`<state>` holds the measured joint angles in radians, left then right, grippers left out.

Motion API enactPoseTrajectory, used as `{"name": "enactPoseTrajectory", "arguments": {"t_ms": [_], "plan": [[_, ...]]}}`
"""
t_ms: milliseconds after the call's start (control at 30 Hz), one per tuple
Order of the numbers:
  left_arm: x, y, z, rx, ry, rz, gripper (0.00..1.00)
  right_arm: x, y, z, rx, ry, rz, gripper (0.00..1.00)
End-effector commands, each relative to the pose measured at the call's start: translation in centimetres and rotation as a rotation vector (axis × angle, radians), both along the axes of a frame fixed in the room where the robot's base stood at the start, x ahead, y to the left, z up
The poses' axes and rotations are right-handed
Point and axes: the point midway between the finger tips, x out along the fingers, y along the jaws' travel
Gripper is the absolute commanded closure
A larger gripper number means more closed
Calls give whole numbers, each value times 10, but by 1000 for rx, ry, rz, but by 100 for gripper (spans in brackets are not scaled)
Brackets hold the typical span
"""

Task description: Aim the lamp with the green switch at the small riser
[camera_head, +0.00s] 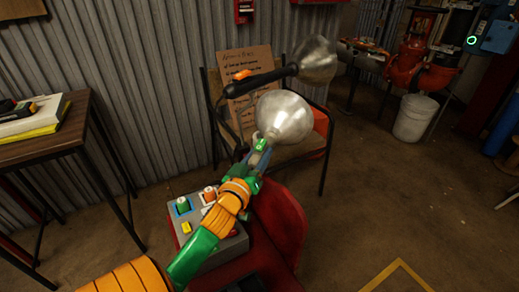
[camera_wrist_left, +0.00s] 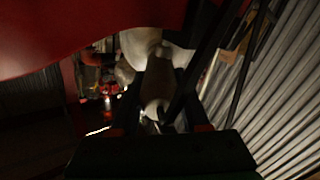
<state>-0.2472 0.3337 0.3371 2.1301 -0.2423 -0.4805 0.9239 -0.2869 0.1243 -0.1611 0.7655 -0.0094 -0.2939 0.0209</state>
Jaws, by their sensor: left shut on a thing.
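The lamp with the green switch (camera_head: 261,145) has a round silver reflector (camera_head: 285,117) pointing up and away to the right. Red riser pipework (camera_head: 410,55) stands at the back right; I cannot tell which part is the small riser. My right gripper is out of view.
A chair with a cardboard sign (camera_head: 248,95) stands behind the lamp. A wooden table (camera_head: 50,140) is left, a white bucket (camera_head: 414,118) right.

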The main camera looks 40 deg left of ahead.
Motion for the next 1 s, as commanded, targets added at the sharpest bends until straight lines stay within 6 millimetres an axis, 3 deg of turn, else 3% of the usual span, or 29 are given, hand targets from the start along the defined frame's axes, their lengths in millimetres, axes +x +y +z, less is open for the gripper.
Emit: {"name": "enactPoseTrajectory", "arguments": {"t_ms": [300,767,800,900,1000], "plan": [[-1,3,1,3,2,-98,100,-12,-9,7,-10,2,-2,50],[-1,3,0,1,0,-112,100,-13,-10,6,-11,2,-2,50],[-1,3,0,1,0,-112,47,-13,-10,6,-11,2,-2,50],[-1,3,0,1,0,-112,25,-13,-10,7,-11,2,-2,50],[-1,3,0,1,0,-111,25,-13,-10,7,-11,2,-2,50]]}}
